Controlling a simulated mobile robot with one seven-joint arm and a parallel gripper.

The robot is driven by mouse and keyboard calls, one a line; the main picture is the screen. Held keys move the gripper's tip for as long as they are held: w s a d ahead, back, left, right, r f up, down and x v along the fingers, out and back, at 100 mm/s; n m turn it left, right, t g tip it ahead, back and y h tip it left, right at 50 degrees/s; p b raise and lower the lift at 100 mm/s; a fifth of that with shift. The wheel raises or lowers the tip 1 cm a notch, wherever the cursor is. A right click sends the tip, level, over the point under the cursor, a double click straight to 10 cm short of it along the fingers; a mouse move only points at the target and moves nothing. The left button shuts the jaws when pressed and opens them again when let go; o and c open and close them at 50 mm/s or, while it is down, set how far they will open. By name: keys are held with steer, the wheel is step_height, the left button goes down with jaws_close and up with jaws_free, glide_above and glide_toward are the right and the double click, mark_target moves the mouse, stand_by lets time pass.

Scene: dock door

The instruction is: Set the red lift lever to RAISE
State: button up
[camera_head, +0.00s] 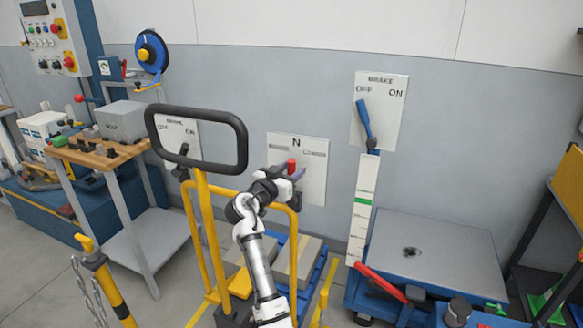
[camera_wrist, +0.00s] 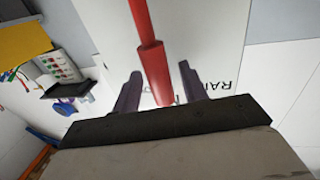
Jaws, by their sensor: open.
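The red lift lever (camera_head: 291,166) stands out from a white wall panel (camera_head: 314,190) marked N at its top, in the middle of the head view. Smaller labels left and right of the lever are too small to read there. In the wrist view the red lever (camera_wrist: 154,68) runs down between my fingers, and part of a RAISE label (camera_wrist: 230,86) shows upside down at the right. My gripper (camera_head: 284,178) is at the panel; in the wrist view its two purple fingers (camera_wrist: 160,84) are open, one on each side of the lever. Contact cannot be told.
A yellow cart with a black loop handle (camera_head: 240,130) stands close left of my arm. A blue brake lever (camera_head: 364,120) is on a panel to the right, above a scale platform (camera_head: 450,245) with a red bar (camera_head: 383,283). A wooden-topped bench (camera_head: 95,152) stands left.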

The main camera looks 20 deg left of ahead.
steer(key=shift+w+d, duration=0.1)
steer(key=shift+w, duration=0.2)
jaws_close()
steer(key=shift+f, duration=0.1)
steer(key=a+f+n+t+b, duration=0.1)
steer(key=a+f+n+b, duration=0.1)
steer(key=a+n+b, duration=0.4)
steer(key=shift+n, duration=0.7)
steer(key=shift+a, duration=0.1)
stand_by(0.4)
jaws_free()
